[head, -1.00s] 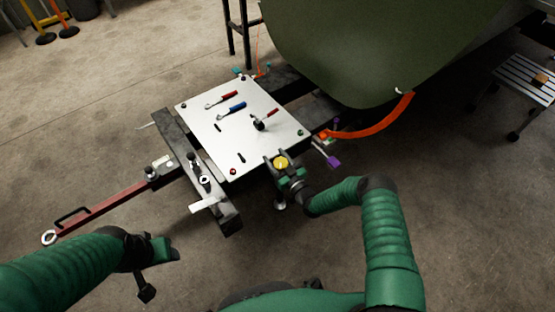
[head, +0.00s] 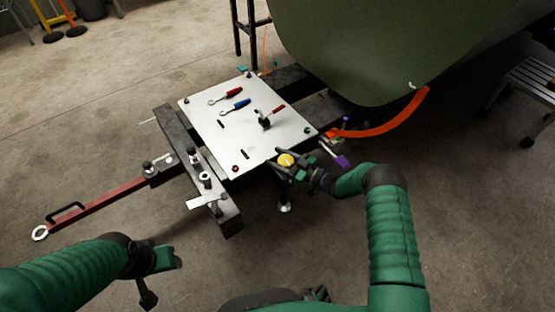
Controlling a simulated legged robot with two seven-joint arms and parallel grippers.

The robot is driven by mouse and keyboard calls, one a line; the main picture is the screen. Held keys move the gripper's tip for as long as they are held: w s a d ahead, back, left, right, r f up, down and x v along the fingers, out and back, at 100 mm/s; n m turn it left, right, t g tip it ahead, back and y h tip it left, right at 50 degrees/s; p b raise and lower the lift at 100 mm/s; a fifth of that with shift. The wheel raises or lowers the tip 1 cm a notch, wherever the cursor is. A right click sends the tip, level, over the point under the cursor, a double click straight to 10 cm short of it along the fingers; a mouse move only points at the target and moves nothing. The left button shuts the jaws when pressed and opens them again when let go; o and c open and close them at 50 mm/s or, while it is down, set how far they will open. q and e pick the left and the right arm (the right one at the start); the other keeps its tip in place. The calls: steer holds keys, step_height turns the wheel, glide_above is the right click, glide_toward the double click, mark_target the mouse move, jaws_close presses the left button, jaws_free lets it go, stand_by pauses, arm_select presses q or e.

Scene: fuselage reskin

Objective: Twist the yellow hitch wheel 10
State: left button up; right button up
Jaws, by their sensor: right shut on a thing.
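The yellow hitch wheel (head: 286,160) is a small round disc just off the near right edge of the white panel. My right gripper (head: 286,164) is shut on the wheel, with dark fingers around it and the top face showing between them. The wheel's underside is hidden by the fingers and the panel edge. My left gripper (head: 156,272) hangs low at the lower left, apart from the cart and away from the wheel. Its fingers are too small and dark to tell whether they are open or shut.
The white panel (head: 215,130) carries red and blue handled tools and a dark knob. A red tow bar (head: 105,205) reaches out to the left. The green fuselage (head: 370,50) overhangs behind, with an orange strip (head: 390,122) below.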

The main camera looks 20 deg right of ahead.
steer(key=o, duration=1.4)
steer(key=shift+c, duration=0.2)
steer(key=shift+d, duration=0.1)
steer(key=shift+s+d+p, duration=0.25)
steer(key=shift+s+p, duration=0.05)
steer(key=shift+p, duration=0.1)
steer(key=p+v, duration=0.6)
steer(key=v, duration=1)
